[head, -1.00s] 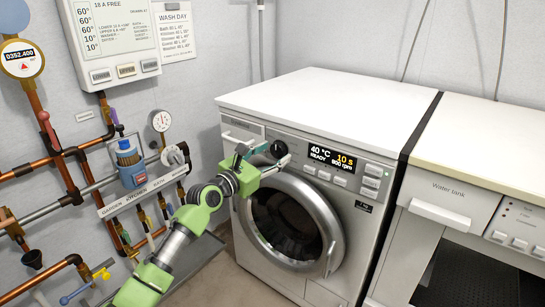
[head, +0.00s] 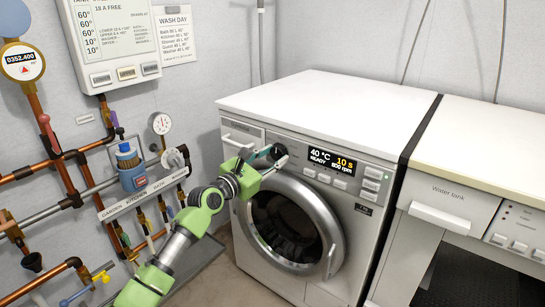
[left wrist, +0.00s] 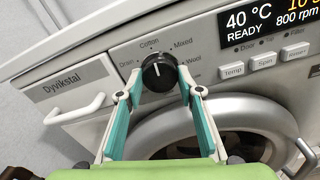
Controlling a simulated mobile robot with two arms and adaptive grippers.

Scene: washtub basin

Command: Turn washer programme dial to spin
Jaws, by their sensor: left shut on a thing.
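The washer (head: 330,215) stands against the wall with its door shut. Its black programme dial (left wrist: 158,74) is on the upper front panel, with a pale pointer mark near the top, roughly towards Cotton. Drain, Cotton, Mixed and Wool labels are readable around it; I cannot read a Spin label on the dial. My left gripper (left wrist: 156,88) is shut on the dial, one teal finger on each side. It also shows in the head view (head: 264,157), partly hiding the dial (head: 278,150). My right gripper is not in view.
The display (head: 333,160) reads 40 °C, READY, 10 s, 800 rpm. Buttons (left wrist: 264,61) sit below it, right of the dial. The drawer handle (left wrist: 77,110) is to the left. Copper pipes and a blue device (head: 132,177) line the left wall.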

